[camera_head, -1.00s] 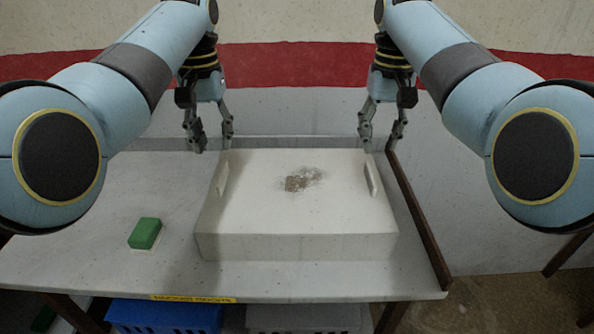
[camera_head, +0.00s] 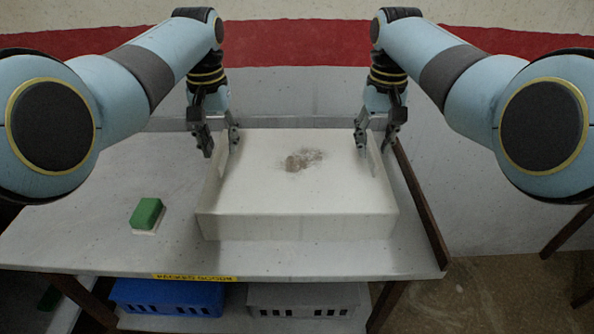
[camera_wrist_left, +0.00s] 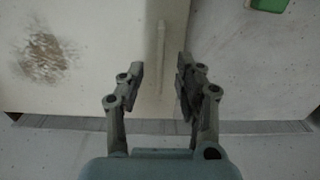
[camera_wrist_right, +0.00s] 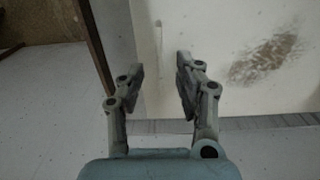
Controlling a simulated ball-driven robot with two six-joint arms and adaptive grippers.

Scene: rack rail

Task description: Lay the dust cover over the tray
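A large white box-like cover (camera_head: 300,192) with a brown smudge on top sits on the table, a thin upright handle near each side. I cannot tell whether a separate tray lies under it. My left gripper (camera_head: 221,150) is open and empty at the cover's far left, close to the left handle. In the left wrist view that handle (camera_wrist_left: 160,45) lies ahead, between the lines of the open fingers. My right gripper (camera_head: 374,148) is open and empty at the far right, close to the right handle. In the right wrist view that handle (camera_wrist_right: 158,38) lies ahead of the fingers.
A green block (camera_head: 147,213) on a pale base lies left of the cover. A dark rail (camera_head: 420,205) runs along the table's right edge. A blue crate (camera_head: 168,297) and a grey crate (camera_head: 305,299) stand below. The table's left side is mostly clear.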

